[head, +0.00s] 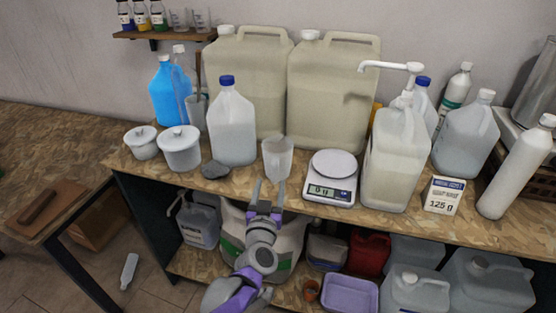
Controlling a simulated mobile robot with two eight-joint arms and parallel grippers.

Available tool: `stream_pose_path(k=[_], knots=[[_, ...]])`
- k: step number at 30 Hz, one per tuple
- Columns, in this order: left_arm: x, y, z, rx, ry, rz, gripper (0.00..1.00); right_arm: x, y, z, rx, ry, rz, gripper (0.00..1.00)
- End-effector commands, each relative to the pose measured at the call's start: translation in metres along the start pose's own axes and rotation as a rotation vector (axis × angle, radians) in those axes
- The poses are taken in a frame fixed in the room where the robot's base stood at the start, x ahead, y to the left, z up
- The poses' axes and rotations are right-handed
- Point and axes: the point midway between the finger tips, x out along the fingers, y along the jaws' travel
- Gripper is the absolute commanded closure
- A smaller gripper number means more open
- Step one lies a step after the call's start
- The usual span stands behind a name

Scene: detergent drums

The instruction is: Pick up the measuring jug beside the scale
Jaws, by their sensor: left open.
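The measuring jug (278,156) is a translucent whitish vessel standing upright on the wooden counter. It is just left of the white digital scale (331,178), whose round pan is empty. My left gripper (269,187) reaches up from below at the front of the counter. Its two fingers are apart and point toward the lower part of the jug. Whether the fingertips touch the jug or lie beside it is hard to tell. My right gripper does not show.
A jug with a blue cap (232,127) and a dark grey lump (215,169) stand left of the measuring jug. A pump bottle (394,158) and a 125 g sign (443,195) are right of the scale. Two large canisters (330,90) stand behind. A lower shelf holds several containers.

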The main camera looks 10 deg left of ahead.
Motion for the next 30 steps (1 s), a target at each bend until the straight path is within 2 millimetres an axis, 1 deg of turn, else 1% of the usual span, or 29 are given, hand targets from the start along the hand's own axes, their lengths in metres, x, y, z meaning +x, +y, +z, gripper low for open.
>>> stream_pose_path(k=[1,3,8,15,17,20,26,30], knots=[[0.008,0.000,-0.001,0.001,0.000,-0.001,0.38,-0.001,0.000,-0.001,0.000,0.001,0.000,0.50],[0.015,0.000,-0.001,0.002,0.000,0.001,0.38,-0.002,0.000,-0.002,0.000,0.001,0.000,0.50],[0.026,0.001,-0.001,0.000,-0.001,0.002,0.38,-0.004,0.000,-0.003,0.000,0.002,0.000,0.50],[0.061,0.003,-0.003,0.001,0.000,0.000,0.38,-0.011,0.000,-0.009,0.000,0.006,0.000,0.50],[0.067,0.003,-0.003,0.001,0.000,0.001,0.38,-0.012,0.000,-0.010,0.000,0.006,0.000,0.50],[0.071,0.003,-0.002,0.000,-0.001,0.001,0.38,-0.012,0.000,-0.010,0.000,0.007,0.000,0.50],[0.071,0.003,-0.002,0.000,-0.001,0.002,0.38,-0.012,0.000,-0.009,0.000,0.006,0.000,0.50],[0.071,0.003,-0.002,0.000,-0.001,0.002,0.63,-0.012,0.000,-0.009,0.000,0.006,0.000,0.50]])
